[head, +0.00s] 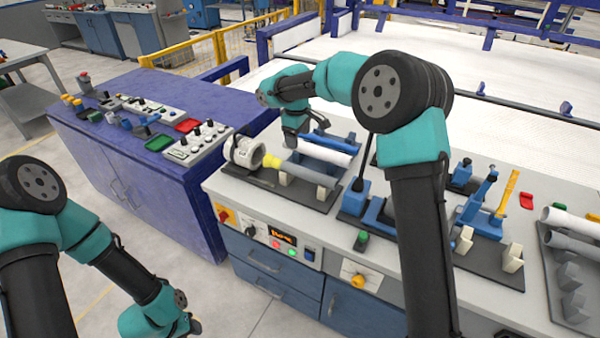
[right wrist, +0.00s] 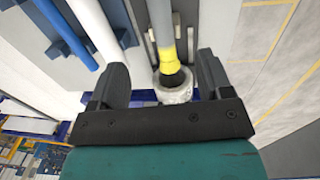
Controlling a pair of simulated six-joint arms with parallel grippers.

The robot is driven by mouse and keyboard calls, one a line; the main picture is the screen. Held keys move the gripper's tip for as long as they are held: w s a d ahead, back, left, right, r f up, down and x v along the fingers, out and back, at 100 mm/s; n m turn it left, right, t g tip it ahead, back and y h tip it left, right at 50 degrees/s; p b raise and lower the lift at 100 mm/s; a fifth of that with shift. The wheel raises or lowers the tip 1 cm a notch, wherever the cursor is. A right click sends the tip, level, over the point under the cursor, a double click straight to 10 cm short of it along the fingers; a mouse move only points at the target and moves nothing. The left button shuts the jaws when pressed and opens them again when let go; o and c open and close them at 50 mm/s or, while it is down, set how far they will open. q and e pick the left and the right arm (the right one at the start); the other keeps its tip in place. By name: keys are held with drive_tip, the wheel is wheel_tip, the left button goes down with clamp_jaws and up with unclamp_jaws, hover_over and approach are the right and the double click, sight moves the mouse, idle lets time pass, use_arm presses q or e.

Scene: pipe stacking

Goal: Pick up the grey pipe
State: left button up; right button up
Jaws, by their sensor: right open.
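A grey pipe (head: 303,172) with a yellow end rests on a dark fixture near the table's left end, its yellow end at the round light-coloured holder (head: 244,152). My right gripper (head: 292,138) is above the yellow end, pointing down. In the right wrist view the grey pipe (right wrist: 160,22) runs between the two open fingers of my right gripper (right wrist: 162,75), with no visible grip on it. A second grey pipe (head: 573,243) lies in the rack at far right. My left arm is at lower left; its gripper (head: 192,325) shows only in part.
A white pipe (head: 322,151) and a blue pipe (head: 328,139) lie close behind the grey pipe. Blue fixtures (head: 355,198) stand to its right. A purple bench (head: 120,125) with several control boxes is at left. The floor between bench and left arm is clear.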

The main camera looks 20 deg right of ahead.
sight(300, 168)
drive_tip(key=f, duration=1)
drive_tip(key=shift+w+d+f, duration=0.3)
drive_tip(key=shift+w+d, duration=0.05)
drive_tip(key=shift+f, duration=0.1)
drive_tip(key=f, duration=0.5)
drive_tip(key=shift+w+d, duration=0.15)
drive_tip(key=shift+w, duration=0.15)
drive_tip(key=c, duration=1.1)
drive_tip(key=shift+c, duration=0.2)
drive_tip(key=shift+r, duration=0.15)
